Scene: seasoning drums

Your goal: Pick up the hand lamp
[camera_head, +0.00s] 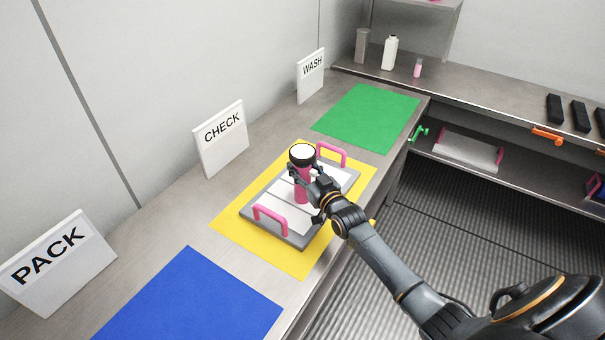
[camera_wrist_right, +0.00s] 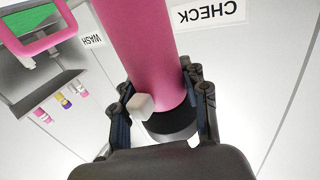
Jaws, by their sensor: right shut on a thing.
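The hand lamp (camera_head: 302,189) has a pink body and a black head with a white face. It stands upright over the tray, head up, in the head view. My right gripper (camera_head: 306,180) is shut on its body. In the right wrist view the pink lamp body (camera_wrist_right: 145,50) fills the middle, between the fingers of my right gripper (camera_wrist_right: 160,105). I cannot tell whether the lamp's lower end touches the tray. My left gripper is not in view.
The grey tray (camera_head: 252,230) with pink handles lies on the yellow mat (camera_head: 228,224). The green mat (camera_head: 368,117) and blue mat (camera_head: 190,300) are clear. CHECK (camera_head: 221,139), PACK (camera_head: 60,262) and WASH (camera_head: 311,76) signs stand along the wall. Bottles (camera_head: 389,53) stand at the back.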

